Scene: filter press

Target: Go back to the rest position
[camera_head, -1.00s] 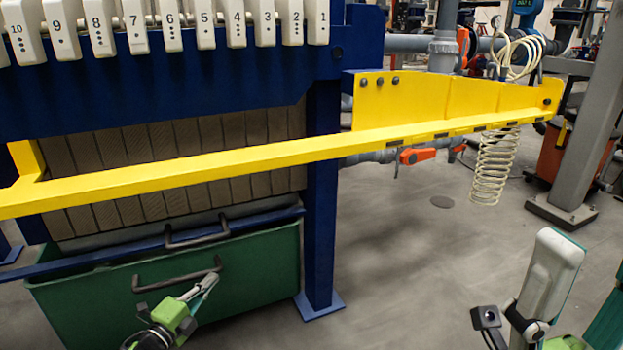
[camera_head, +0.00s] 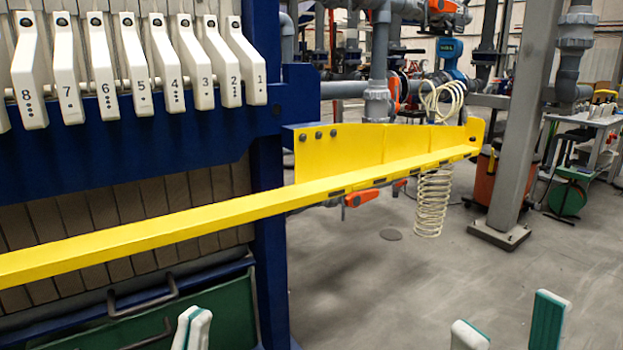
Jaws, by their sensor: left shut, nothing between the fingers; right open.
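My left gripper (camera_head: 192,328) shows only its pale fingertips at the bottom of the head view, left of centre. The fingers are together with nothing between them, in front of the green bin (camera_head: 230,318). My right gripper (camera_head: 510,328) shows at the bottom right, its two pale, green-edged fingers wide apart and empty over the floor. Both arms are otherwise below the picture. The filter press stands at the left, with its numbered white plate handles (camera_head: 200,65) above a blue beam (camera_head: 130,150).
A long yellow rail (camera_head: 150,236) crosses the press and reaches out to the right. A coiled cream hose (camera_head: 432,203) hangs at its far end. A grey post (camera_head: 522,130) stands behind. Grey floor (camera_head: 400,285) is open at the centre right.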

